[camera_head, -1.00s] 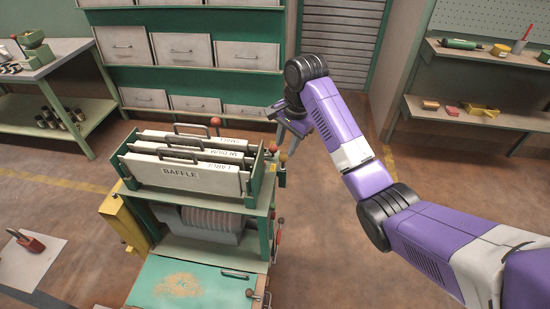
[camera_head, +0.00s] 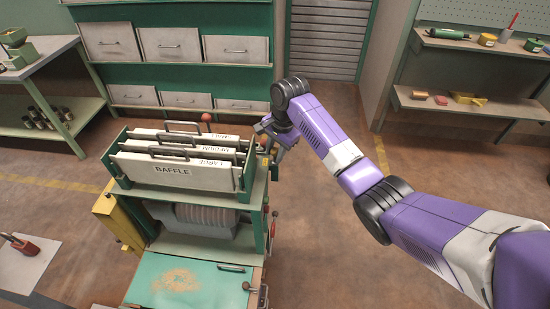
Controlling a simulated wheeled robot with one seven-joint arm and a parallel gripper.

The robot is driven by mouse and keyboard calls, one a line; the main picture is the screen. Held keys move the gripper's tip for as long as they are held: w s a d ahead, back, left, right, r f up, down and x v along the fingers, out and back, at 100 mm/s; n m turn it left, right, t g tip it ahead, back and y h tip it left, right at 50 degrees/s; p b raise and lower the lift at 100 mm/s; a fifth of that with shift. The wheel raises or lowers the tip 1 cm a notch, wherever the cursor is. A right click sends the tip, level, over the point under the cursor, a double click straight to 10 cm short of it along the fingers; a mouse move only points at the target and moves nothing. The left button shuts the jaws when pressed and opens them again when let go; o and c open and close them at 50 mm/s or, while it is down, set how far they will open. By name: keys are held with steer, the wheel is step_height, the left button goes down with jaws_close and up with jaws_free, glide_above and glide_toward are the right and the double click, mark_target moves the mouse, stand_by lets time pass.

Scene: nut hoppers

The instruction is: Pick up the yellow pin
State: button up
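A small yellow piece (camera_head: 273,151), which looks like the yellow pin, shows at the right side of the green hopper machine, near its top corner. It is tiny and partly hidden by my gripper. My gripper (camera_head: 270,140) is at the end of the purple arm, pointing down beside the machine's upper right corner. Its fingers are very close to the yellow piece. I cannot tell whether they touch it or how far apart they are.
Shelves (camera_head: 470,105) stand at the right; floor between is clear.

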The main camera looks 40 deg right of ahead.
jaws_close()
steer(key=shift+r, duration=0.1)
step_height(320, 180, up, 20)
steer(key=p, duration=0.4)
stand_by(0.5)
